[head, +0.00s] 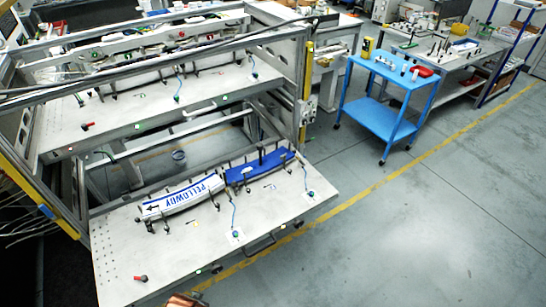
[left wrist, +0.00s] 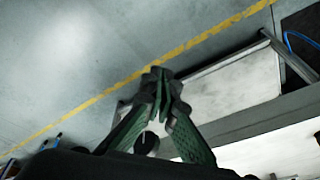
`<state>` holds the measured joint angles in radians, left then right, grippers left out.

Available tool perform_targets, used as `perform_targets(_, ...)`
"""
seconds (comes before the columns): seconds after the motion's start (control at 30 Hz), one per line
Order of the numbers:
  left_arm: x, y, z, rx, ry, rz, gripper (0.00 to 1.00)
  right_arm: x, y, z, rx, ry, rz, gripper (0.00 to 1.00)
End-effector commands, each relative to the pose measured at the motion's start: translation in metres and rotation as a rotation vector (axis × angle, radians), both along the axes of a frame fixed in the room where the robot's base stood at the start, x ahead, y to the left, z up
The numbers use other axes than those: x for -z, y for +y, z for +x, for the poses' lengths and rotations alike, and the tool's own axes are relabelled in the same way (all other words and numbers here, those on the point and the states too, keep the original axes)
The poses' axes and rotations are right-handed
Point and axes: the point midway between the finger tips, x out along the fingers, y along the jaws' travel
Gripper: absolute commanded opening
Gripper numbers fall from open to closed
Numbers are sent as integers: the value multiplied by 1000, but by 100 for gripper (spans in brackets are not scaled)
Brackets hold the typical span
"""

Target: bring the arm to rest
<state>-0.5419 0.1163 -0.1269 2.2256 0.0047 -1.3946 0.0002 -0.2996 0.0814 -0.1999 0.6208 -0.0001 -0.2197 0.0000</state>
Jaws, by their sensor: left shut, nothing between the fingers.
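My left gripper (left wrist: 163,84) shows in the left wrist view, with its green fingers closed together and nothing between them. Behind its tips are the grey floor and a pale flat panel (left wrist: 238,85) with a metal edge. The fingers appear apart from the panel; the exact distance cannot be told. In the head view I cannot make out the left gripper. My right gripper is in neither view.
In the head view, a metal frame rack (head: 304,85) has a pulled-out lower shelf (head: 120,255). A blue cart (head: 385,118) stands at the upper right. Floor on the right is clear.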

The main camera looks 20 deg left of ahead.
Motion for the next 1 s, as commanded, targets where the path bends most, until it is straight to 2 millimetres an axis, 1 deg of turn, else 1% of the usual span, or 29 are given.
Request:
perform_targets(0.03, 15, -1, 0, 2, 9, -2, 0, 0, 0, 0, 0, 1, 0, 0)
perform_targets(0.17, 60, -3, 1, 10, 28, -6, 0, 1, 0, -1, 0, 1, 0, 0)
perform_targets(0.27, 105, -5, -4, 18, 46, -11, 0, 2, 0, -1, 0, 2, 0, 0)
perform_targets(0.3, 126, -6, -7, 22, 54, -13, 0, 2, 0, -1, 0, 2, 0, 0)
perform_targets(0.37, 160, -8, -16, 28, 67, -15, 0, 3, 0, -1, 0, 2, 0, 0)
perform_targets(0.4, 182, -9, -22, 32, 76, -16, 0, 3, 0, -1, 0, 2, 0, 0)
perform_targets(0.43, 198, -10, -28, 36, 83, -18, 0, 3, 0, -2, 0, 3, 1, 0)
perform_targets(0.47, 214, -11, -35, 39, 90, -19, 0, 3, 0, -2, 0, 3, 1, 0)
perform_targets(0.5, 234, -12, -44, 43, 99, -20, 0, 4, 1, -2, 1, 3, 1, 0)
perform_targets(0.57, 263, -13, -62, 50, 112, -22, 0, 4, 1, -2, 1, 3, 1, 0)
perform_targets(0.6, 281, -14, -74, 55, 122, -23, 0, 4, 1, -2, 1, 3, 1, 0)
perform_targets(0.67, 306, -15, -94, 62, 134, -25, 0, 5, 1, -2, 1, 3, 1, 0)
perform_targets(0.7, 322, -15, -109, 67, 145, -27, 0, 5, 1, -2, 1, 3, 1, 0)
perform_targets(0.77, 342, -15, -131, 73, 156, -27, 0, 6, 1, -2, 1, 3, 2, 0)
perform_targets(0.8, 354, -15, -146, 78, 165, -28, 0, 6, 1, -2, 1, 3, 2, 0)
perform_targets(0.83, 361, -15, -157, 81, 170, -28, 0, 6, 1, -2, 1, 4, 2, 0)
perform_targets(0.9, 375, -14, -180, 88, 181, -29, 0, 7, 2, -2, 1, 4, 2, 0)
perform_targets(1.0, 388, -13, -206, 95, 192, -29, 0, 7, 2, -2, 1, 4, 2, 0)
